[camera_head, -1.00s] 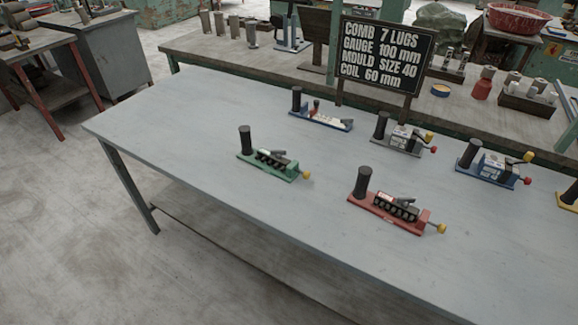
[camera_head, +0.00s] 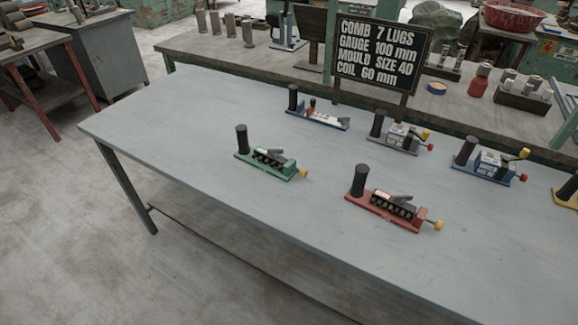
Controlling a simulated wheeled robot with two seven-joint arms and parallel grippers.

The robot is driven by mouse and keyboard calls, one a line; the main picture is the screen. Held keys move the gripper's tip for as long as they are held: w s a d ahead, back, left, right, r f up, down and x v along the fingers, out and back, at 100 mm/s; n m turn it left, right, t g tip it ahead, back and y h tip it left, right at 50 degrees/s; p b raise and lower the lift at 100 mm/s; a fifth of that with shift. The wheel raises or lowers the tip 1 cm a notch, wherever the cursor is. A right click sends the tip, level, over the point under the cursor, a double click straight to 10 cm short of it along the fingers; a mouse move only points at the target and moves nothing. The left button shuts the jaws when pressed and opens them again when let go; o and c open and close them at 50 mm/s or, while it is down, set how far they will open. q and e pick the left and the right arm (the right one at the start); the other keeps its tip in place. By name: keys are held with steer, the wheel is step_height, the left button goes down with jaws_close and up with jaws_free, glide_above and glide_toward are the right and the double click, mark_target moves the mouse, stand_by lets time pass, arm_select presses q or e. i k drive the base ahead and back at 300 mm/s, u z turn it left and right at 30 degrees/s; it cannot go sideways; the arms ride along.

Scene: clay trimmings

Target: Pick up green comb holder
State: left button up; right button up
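The green comb holder (camera_head: 268,164) lies on the pale grey table (camera_head: 180,125), left of the middle of the head view. It has a green base, an upright black cylindrical handle at its left end, a dark comb-like block on top and a yellow knob at its right end. Nothing touches it. Neither my left nor my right gripper is in view.
A red holder (camera_head: 388,210) lies right and nearer. A blue-based holder (camera_head: 318,120), a grey holder (camera_head: 398,138) and another blue holder (camera_head: 488,166) stand behind. A black sign (camera_head: 380,54) rises at the back. The table's left part is clear.

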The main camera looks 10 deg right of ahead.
mark_target(281, 167)
steer(key=u, duration=1.45)
steer(key=i, duration=1.35)
steer(key=z, duration=2.6)
